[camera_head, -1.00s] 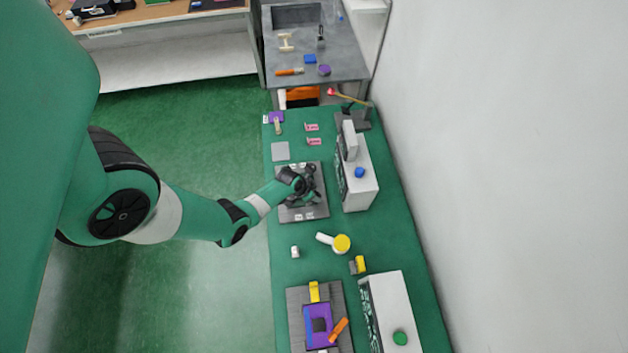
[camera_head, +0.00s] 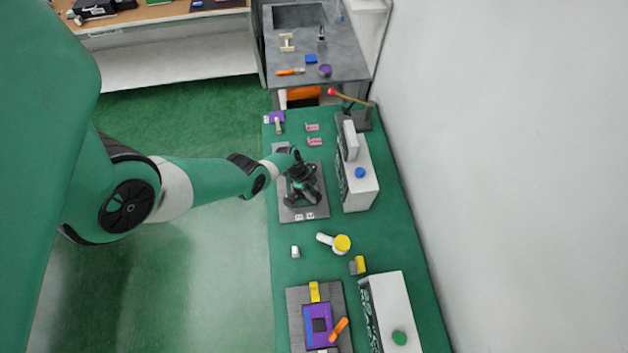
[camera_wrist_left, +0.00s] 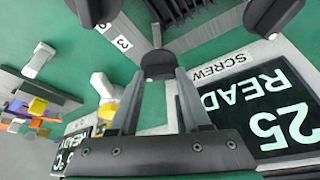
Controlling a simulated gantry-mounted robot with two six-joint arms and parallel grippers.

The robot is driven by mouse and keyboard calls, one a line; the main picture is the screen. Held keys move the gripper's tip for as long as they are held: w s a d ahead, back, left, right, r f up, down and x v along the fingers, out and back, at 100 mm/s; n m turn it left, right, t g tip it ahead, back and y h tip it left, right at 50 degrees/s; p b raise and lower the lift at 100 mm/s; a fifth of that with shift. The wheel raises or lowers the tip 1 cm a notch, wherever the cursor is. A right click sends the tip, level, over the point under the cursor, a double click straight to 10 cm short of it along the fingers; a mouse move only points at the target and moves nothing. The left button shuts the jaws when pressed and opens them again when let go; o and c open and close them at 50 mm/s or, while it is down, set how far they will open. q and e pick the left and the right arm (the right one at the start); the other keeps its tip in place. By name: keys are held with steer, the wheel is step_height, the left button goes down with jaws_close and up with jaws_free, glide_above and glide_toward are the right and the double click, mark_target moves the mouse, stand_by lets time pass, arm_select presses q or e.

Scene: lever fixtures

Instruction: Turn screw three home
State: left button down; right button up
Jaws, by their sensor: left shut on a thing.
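The screw fixture is a dark grey plate (camera_head: 312,211) on the green bench, with small white labels along its near edge. My left gripper (camera_wrist_left: 158,88) is over the plate and shut on a round dark screw knob (camera_wrist_left: 158,64). A label reading 3 (camera_wrist_left: 121,43) lies close to that knob in the wrist view. Other dark knobs (camera_wrist_left: 272,14) show at the top of that view. In the head view the gripper and wrist hide the screws. A display (camera_wrist_left: 270,115) beside the plate reads SCREW, READ and 25, partly cut by the frame. My right gripper is not in view.
A white box with a blue button (camera_head: 359,173) stands just right of the plate. A white-handled yellow part (camera_head: 341,244), a small white piece (camera_head: 295,252) and a purple fixture (camera_head: 317,312) are nearer. Bare green bench lies between the plate and these.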

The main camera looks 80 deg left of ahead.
arm_select(q)
steer(key=shift+a+m+g+h+b, duration=0.1)
steer(key=shift+m+g+h+b, duration=0.4)
steer(key=shift+m, duration=1.1)
steer(key=shift+b, duration=0.3)
steer(key=shift+c, duration=1.8)
jaws_free()
steer(key=shift+r, duration=0.1)
steer(key=p+v, duration=0.9)
steer(key=v, duration=0.2)
steer(key=shift+s+r, duration=0.15)
steer(key=shift+s, duration=0.05)
steer(key=shift+a, duration=0.1)
